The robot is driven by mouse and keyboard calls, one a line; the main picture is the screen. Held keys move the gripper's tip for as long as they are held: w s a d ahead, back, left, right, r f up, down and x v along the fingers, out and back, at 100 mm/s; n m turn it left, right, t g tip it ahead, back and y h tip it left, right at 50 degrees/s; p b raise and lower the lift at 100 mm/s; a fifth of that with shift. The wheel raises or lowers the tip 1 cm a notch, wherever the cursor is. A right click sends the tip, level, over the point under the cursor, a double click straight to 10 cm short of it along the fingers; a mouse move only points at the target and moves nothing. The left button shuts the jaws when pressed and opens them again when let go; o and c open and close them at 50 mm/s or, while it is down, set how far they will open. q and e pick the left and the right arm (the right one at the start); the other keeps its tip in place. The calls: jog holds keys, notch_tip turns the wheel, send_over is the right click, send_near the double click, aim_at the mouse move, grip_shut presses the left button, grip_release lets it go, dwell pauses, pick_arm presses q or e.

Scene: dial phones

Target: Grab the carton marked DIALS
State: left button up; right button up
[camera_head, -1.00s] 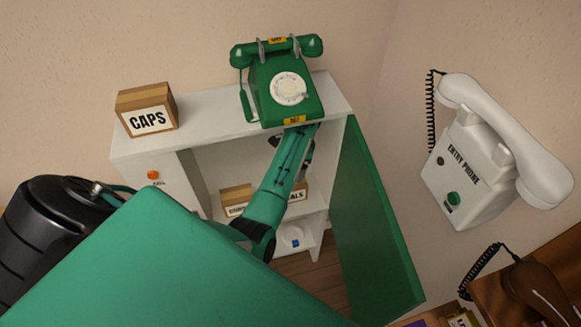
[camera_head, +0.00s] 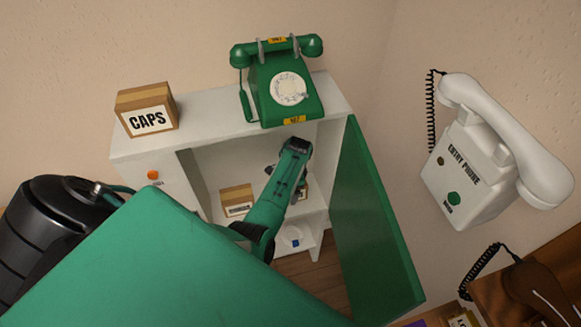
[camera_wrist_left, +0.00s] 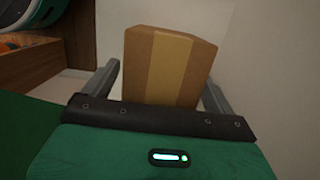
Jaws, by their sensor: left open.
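The carton marked DIALS (camera_head: 304,187) is on the middle shelf of the white cabinet. In the head view my left arm hides nearly all of it, and its lettering is covered. My left gripper (camera_head: 287,178) is inside the cabinet opening over that carton. In the left wrist view a plain brown carton (camera_wrist_left: 170,65) with a lighter tape band stands between the two grey fingers of my open left gripper (camera_wrist_left: 161,76). A gap shows on the left; contact on the right cannot be told. My right gripper is not in view.
Another labelled carton (camera_head: 236,198) sits left on the same shelf. The green cabinet door (camera_head: 368,225) stands open at right. A CAPS carton (camera_head: 147,111) and green dial phone (camera_head: 285,88) are on the cabinet top (camera_head: 205,108). A white entry phone (camera_head: 470,170) is at right.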

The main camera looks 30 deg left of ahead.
pick_arm(q)
jog(key=c, duration=1.3)
